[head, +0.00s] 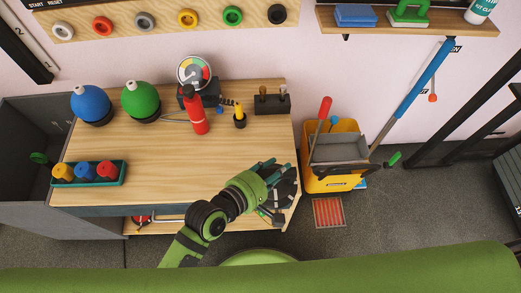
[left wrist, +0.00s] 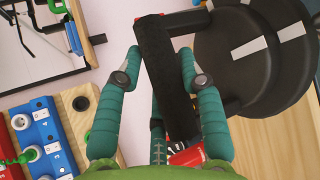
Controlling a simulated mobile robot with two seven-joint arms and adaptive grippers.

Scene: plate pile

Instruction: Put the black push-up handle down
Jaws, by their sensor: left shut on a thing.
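The black push-up handle (head: 287,187) is in my left gripper (head: 276,182), over the front right corner of the wooden table (head: 170,170) in the head view. In the left wrist view, its thick black grip (left wrist: 163,75) runs between my teal fingers (left wrist: 160,54), which are shut around it. Round black parts with pale stripes (left wrist: 255,50) lie beside the grip and appear to be its base. The fingers hide part of the handle in the head view. I cannot tell whether it touches the tabletop. My right gripper is not in view.
A blue dome (head: 90,103), a green dome (head: 141,100), a red bottle (head: 194,112), a gauge (head: 195,72) and a dark block (head: 271,102) stand at the back. A teal tray (head: 88,182) sits left. The table's middle is clear. A yellow bucket (head: 338,182) stands right.

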